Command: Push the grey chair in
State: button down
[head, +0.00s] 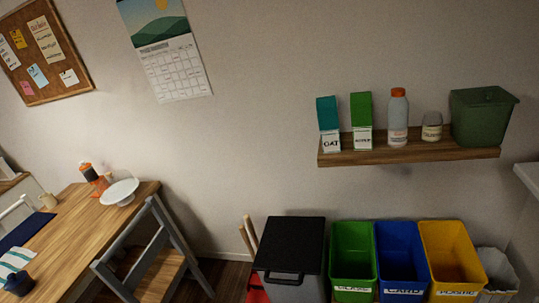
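A grey-framed piece with wooden boards (160,232) stands at the right end of the wooden table (92,222), at the lower left of the head view. It may be the grey chair or a step stool; I cannot tell which. Its lower part is cut off by the bottom edge. A pale chair back (17,212) shows at the far left edge behind the table, mostly cut off. My gripper is not in view.
A dark-lidded bin (291,243), green (352,250), blue (402,248) and yellow (449,248) bins stand along the wall. A wall shelf (408,157) holds cartons, a bottle and a green box. Little floor shows.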

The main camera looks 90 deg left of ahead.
aim_at(153, 274)
jog(key=u, duration=0.1)
jog(key=i, duration=2.2)
jog(key=u, duration=0.25)
jog(key=k, duration=0.15)
jog(key=u, duration=2.3)
jog(key=k, duration=0.25)
jog(key=u, duration=1.25)
jog(key=i, duration=1.05)
